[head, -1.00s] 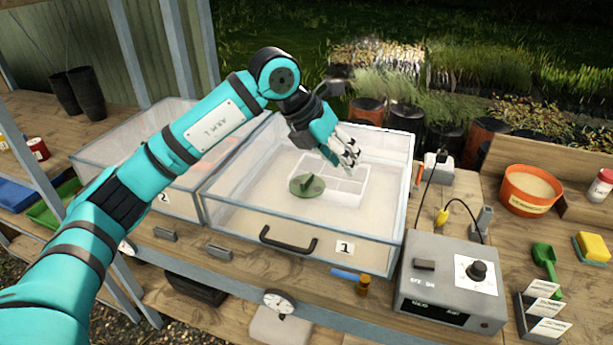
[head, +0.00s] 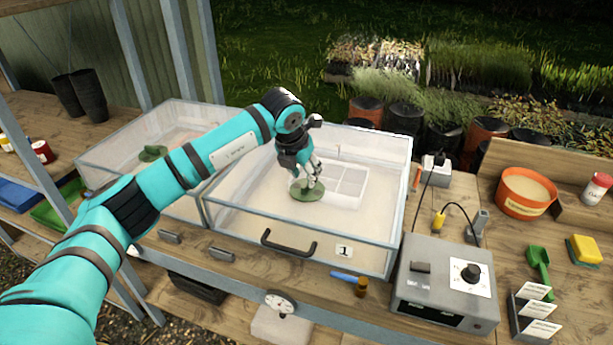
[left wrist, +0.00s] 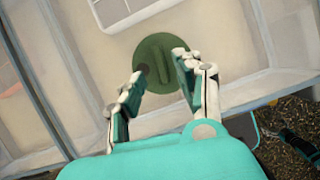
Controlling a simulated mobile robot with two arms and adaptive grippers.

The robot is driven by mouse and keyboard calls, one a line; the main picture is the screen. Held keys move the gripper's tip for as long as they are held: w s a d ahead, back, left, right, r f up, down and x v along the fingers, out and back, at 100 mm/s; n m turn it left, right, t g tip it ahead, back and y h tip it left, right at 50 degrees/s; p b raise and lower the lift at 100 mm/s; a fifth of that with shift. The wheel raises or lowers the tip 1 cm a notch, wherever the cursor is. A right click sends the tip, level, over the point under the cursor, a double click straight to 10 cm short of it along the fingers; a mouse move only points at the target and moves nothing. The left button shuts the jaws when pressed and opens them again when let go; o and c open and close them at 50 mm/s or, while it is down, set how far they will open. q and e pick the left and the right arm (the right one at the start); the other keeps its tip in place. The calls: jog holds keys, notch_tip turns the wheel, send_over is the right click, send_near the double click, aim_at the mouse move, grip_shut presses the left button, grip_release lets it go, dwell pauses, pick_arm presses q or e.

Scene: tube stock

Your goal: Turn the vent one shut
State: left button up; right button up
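Vent one is a round green disc (head: 309,193) with a raised ridge across it, on the clear lid of the box labelled 1 (head: 345,251). In the left wrist view the vent disc (left wrist: 158,62) lies between and just beyond my fingertips, with its ridge showing. My left gripper (head: 313,178) is over the vent, its fingers apart. In the left wrist view the left gripper (left wrist: 160,78) is open, a finger on each side of the ridge. I cannot tell whether the fingers touch the vent.
A second clear-lidded box with its own green vent (head: 152,153) stands to the left. A black handle (head: 288,243) is on the front of box 1. A grey control box with a knob (head: 447,285) stands to the right. A white seed tray (head: 345,184) lies beneath the lid.

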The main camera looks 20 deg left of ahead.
pick_arm(q)
jog(key=shift+p+x, duration=0.3)
jog(key=shift+x, duration=1.7)
grip_shut()
